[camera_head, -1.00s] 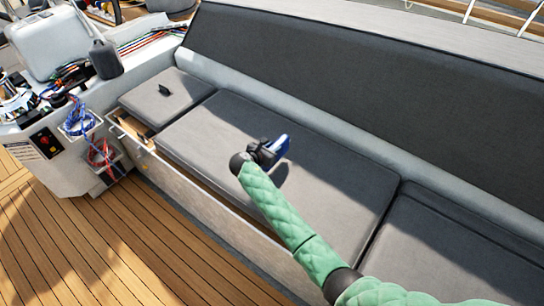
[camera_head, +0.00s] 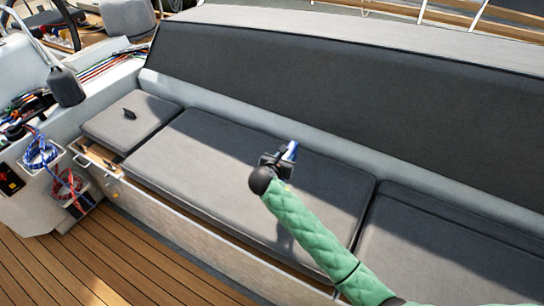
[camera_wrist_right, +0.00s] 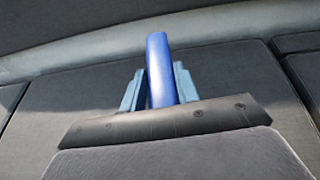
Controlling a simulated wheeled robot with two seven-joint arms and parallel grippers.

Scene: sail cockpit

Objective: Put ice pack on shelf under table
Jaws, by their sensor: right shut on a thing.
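A blue ice pack (camera_head: 291,150) is in my right gripper (camera_head: 286,155) in the head view, above the middle seat cushion. The right wrist view shows the ice pack (camera_wrist_right: 160,70) edge-on and upright between the two light-blue fingers (camera_wrist_right: 157,88), which are shut on it. The ice pack looks clear of the cushion, with a shadow below the arm. My left gripper is not in view. No table or shelf under a table can be made out in these views.
Grey seat cushions (camera_head: 215,160) run along the bench, with a tall dark backrest (camera_head: 300,75) behind. An open drawer or locker (camera_head: 97,157) shows at the left end. A console with red and blue ropes (camera_head: 40,150) stands at far left. The wooden deck (camera_head: 120,255) in front is clear.

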